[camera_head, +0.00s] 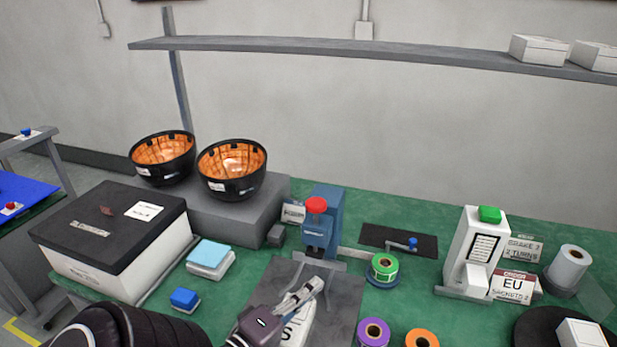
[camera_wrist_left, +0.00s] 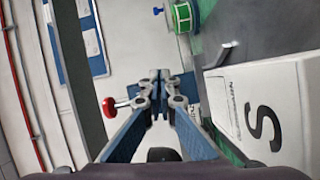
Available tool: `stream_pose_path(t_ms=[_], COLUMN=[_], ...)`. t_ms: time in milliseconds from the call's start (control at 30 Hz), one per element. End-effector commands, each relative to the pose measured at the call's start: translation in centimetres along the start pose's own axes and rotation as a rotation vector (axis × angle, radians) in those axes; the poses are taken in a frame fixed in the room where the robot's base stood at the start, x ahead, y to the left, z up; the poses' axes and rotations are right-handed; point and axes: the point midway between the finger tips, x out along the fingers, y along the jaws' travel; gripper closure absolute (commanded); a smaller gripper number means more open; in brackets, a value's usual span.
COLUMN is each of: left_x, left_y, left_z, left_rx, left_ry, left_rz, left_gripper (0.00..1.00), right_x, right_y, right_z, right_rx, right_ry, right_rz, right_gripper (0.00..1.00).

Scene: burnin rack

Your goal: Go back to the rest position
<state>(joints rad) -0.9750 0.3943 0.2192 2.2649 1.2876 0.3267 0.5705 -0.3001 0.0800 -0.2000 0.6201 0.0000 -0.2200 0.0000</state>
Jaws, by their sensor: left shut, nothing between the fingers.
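My left gripper (camera_head: 306,289) comes in at the bottom middle of the head view, above a dark grey mat (camera_head: 343,290) on the green bench. Its fingers are shut and empty; they also show closed together in the left wrist view (camera_wrist_left: 160,78). A white box marked S (camera_head: 298,328) is close beside and partly behind the gripper; the same box shows at the right of the left wrist view (camera_wrist_left: 262,110). A blue press with a red knob (camera_head: 320,225) stands just beyond the gripper. My right gripper is in neither view.
Behind stand two black bowls with orange insides (camera_head: 232,170) on a grey block. A dark-lidded white box (camera_head: 120,240) is at left. Label rolls (camera_head: 384,268), a white device with a green top (camera_head: 478,245) and a turntable (camera_head: 535,328) fill the right. A shelf (camera_head: 330,50) runs above.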

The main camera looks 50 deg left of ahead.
Motion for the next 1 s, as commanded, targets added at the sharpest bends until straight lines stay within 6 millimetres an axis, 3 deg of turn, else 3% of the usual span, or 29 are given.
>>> stream_pose_path(t_ms=[200, 1000], left_x=[-0.95, -0.98], left_y=[-0.08, -0.08], left_z=[-0.02, -0.03], left_rx=[0.001, 0.001], left_ry=[0.000, 0.001], left_rz=[-0.001, -0.002], left_gripper=[1.00, 1.00], right_x=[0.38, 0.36], right_y=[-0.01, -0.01], right_z=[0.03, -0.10], right_rx=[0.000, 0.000], right_ry=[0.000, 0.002], right_rz=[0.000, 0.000], right_gripper=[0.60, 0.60])
